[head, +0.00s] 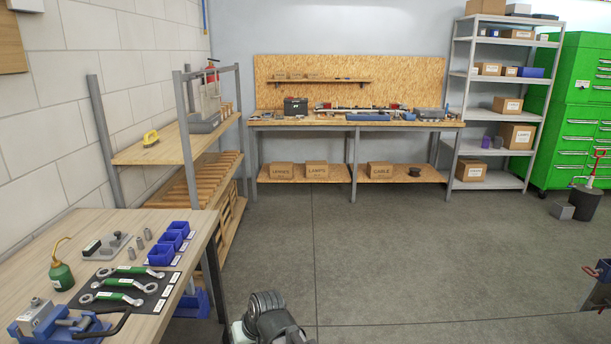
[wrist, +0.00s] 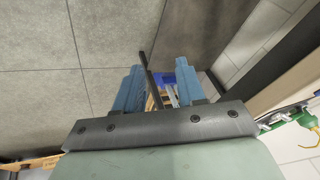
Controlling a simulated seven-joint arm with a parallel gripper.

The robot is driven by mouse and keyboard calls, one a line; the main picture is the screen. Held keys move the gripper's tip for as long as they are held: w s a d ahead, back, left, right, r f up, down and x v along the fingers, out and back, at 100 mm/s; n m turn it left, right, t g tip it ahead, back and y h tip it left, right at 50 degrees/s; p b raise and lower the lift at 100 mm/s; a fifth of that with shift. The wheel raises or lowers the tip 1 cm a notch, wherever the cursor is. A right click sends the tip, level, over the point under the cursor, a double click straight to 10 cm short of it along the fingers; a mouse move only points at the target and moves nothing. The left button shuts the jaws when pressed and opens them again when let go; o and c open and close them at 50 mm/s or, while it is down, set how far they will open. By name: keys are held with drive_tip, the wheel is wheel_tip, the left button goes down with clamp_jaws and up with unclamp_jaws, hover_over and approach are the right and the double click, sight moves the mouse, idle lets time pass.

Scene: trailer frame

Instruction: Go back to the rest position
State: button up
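My gripper (wrist: 157,76) shows in the wrist view with its two blue fingers apart. I see nothing held between them. A thin dark bar and parts of a blue thing (wrist: 168,79) show in the gap, seemingly beyond the fingers. In the head view a part of my arm (head: 266,320) shows at the bottom edge, right of the workbench (head: 205,222). My fingers cannot be made out there.
The workbench holds a green oil can (head: 61,268), green-handled wrenches (head: 120,284) on a dark mat, blue bins (head: 163,253) and a blue vise (head: 45,322). A wooden shelf (head: 165,150) stands behind it.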

drive_tip(key=s+d+f+m+g+h, duration=0.15)
drive_tip(key=s+d+f, duration=0.25)
drive_tip(key=d+f, duration=0.65)
drive_tip(key=s+d+f+g+h, duration=0.3)
drive_tip(key=d+f, duration=0.5)
drive_tip(key=f, duration=0.6)
drive_tip(key=s+d+f+m+g, duration=0.1)
drive_tip(key=s+d+f, duration=0.3)
drive_tip(key=s, duration=0.4)
drive_tip(key=s+d+f+m+g, duration=0.1)
drive_tip(key=s+d+f+g, duration=0.1)
drive_tip(key=s+d+f, duration=0.3)
drive_tip(key=s+d+f+m+g, duration=0.1)
drive_tip(key=s+d+f, duration=0.4)
drive_tip(key=s, duration=0.6)
drive_tip(key=shift+x, duration=0.95)
drive_tip(key=shift+w+d+m+g, duration=0.1)
drive_tip(key=shift+w+m+g, duration=0.05)
drive_tip(key=shift+m+g, duration=0.1)
